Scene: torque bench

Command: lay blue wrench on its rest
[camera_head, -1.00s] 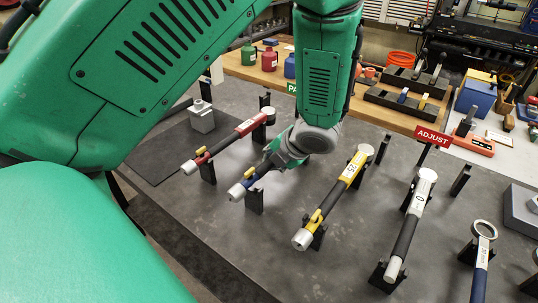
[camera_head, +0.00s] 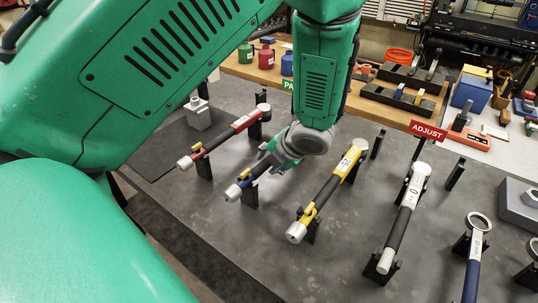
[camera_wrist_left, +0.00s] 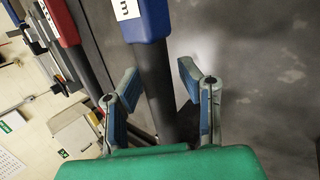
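The blue wrench (camera_head: 245,186) has a dark handle, a blue collar and a silver end cap. Its near end sits at the top of a black rest post (camera_head: 250,196), seemingly in contact. My left gripper (camera_head: 268,163) is over its middle, hiding its far part and any far post. In the wrist view, the wrench's blue sleeve (camera_wrist_left: 150,25) and dark shaft pass between my left fingers (camera_wrist_left: 157,80). The fingers stand apart, with a gap on the right side of the shaft. My right gripper is not in view.
A red wrench (camera_head: 240,124) lies to the left on its rests, a yellow one (camera_head: 329,190) to the right. A grey wrench (camera_head: 402,222) and a dark blue ring-ended one (camera_head: 472,268) lie farther right. A red ADJUST sign (camera_head: 428,131) stands behind. Bare bench lies between the rests.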

